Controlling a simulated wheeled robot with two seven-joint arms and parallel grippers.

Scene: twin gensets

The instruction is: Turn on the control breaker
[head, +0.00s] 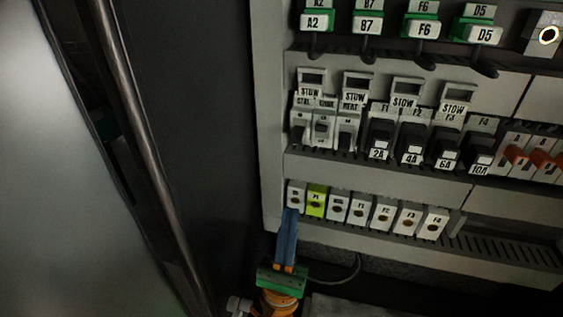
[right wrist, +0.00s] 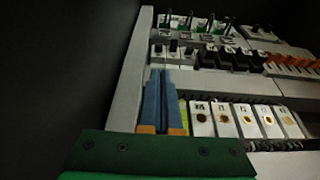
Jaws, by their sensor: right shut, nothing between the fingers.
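The control breaker (head: 299,127) is the leftmost switch in the middle row of the cabinet. Its small label seems to read CTRL; its lever position is too small to tell. It also shows in the right wrist view (right wrist: 157,52), beyond the fingertips. My right gripper (head: 290,211) has blue fingers, shut and empty, pointing up at the left end of the lowest terminal row, below the breaker. In the right wrist view the fingers (right wrist: 162,72) stand close together and cover part of that row's left end. My left gripper is not in view.
Two similar breakers (head: 322,128) stand right beside it, then black fuse holders (head: 380,140) and orange switches (head: 515,156). The lower row holds a yellow-green terminal (head: 316,202) and several white ones (head: 383,214). A dark cabinet wall (head: 190,120) is close on the left.

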